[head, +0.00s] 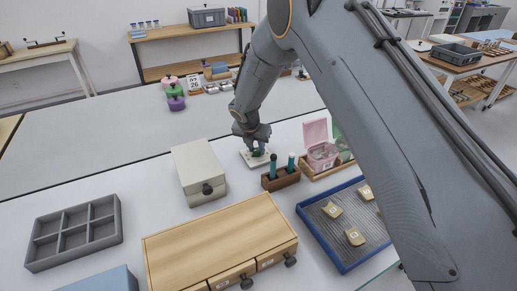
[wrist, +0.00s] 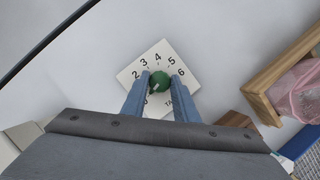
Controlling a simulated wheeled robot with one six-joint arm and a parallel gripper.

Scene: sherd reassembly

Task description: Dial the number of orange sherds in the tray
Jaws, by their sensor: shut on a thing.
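The dial (wrist: 138,74) is a white square plate with printed numbers and a green knob (wrist: 159,78) at its middle. It lies on the table and also shows in the head view (head: 247,158). My gripper (wrist: 160,84) is shut on the green knob, one finger on each side. A pale mark shows on the knob's near side; its exact number is hard to read. The blue-rimmed tray (head: 322,239) stands at the right in the head view. Three tan-yellow labelled sherds (head: 355,236) show in it. My arm hides the tray's right part.
A pale box (head: 198,171) stands left. A wooden drawer unit (head: 220,238) and a grey compartment tray (head: 74,233) are nearer.

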